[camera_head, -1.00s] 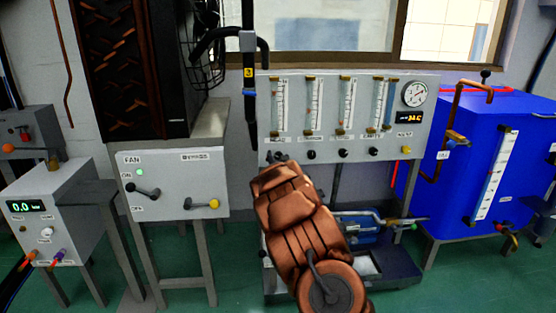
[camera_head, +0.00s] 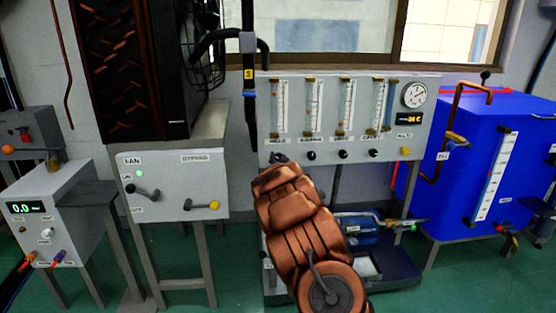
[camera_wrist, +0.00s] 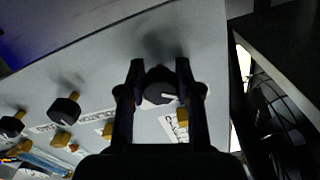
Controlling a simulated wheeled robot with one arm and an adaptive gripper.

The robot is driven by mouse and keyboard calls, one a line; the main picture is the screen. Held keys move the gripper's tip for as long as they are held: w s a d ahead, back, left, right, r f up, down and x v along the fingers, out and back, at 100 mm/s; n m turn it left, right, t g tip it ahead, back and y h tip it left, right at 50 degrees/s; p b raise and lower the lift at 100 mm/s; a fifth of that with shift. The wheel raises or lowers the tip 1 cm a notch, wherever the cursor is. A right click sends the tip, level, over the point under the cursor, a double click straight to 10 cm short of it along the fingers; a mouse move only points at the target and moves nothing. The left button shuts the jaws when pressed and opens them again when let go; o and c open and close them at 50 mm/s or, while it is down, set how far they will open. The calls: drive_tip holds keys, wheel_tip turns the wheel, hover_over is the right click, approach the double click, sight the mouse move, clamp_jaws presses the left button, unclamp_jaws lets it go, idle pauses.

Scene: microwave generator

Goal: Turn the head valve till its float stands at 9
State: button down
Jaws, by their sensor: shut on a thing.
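The head valve is the black knob (camera_wrist: 160,90) at the end of the row on the grey panel, the leftmost in the head view. In the wrist view my gripper (camera_wrist: 160,70) has one finger on each side of this knob and is shut on it. A white mark shows on the knob's face. In the head view my copper-coloured arm covers the area just below the knob. The head flowmeter tube (camera_head: 277,105) stands upright above it, leftmost of the tubes. Its float and scale numbers are too small to read.
Several more flowmeter tubes and black knobs, such as the neighbouring knob (camera_head: 311,155), lie to the right on the panel (camera_head: 430,135). A round gauge (camera_head: 414,95) is at its right end. A black hose (camera_head: 249,100) hangs close to the panel's left edge.

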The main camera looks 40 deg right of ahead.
drive_tip(key=shift+r+n+p, duration=0.15)
drive_tip(key=shift+n+p, duration=0.25)
drive_tip(key=shift+p, duration=0.1)
drive_tip(key=shift+n, duration=0.6)
drive_tip(key=c, duration=0.8)
unclamp_jaws()
drive_tip(key=v, duration=1.2)
